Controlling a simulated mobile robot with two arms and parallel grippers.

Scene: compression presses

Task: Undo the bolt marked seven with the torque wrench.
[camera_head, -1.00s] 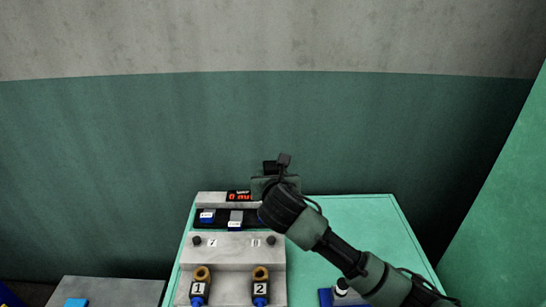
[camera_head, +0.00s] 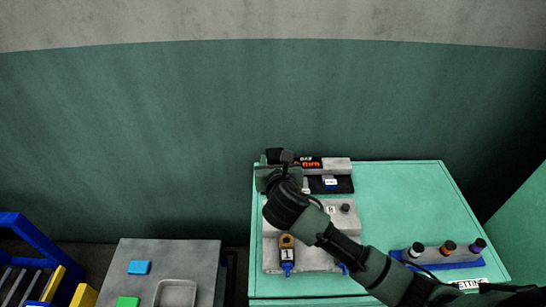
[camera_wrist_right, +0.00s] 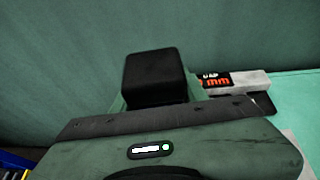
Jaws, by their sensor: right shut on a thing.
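The bolt marked seven and its label are hidden behind my right arm in the head view. The grey press block (camera_head: 280,220) shows another dark bolt (camera_head: 345,208) with a label beside it. My right gripper (camera_head: 274,168) is at the back left of the press, just left of the red display (camera_head: 308,163). It is shut, but what it holds is hidden or unclear. In the right wrist view a black block (camera_wrist_right: 155,78) stands beyond the gripper body, left of the display (camera_wrist_right: 215,80). I cannot make out the torque wrench. My left gripper is not in view.
Fixture 1 (camera_head: 287,255) is at the press's front left; my arm covers most of fixture 2. A rack of several coloured-top pieces (camera_head: 446,254) stands at right on the green cabinet (camera_head: 410,200). A grey table (camera_head: 190,255) and blue rack (camera_head: 35,245) are at left.

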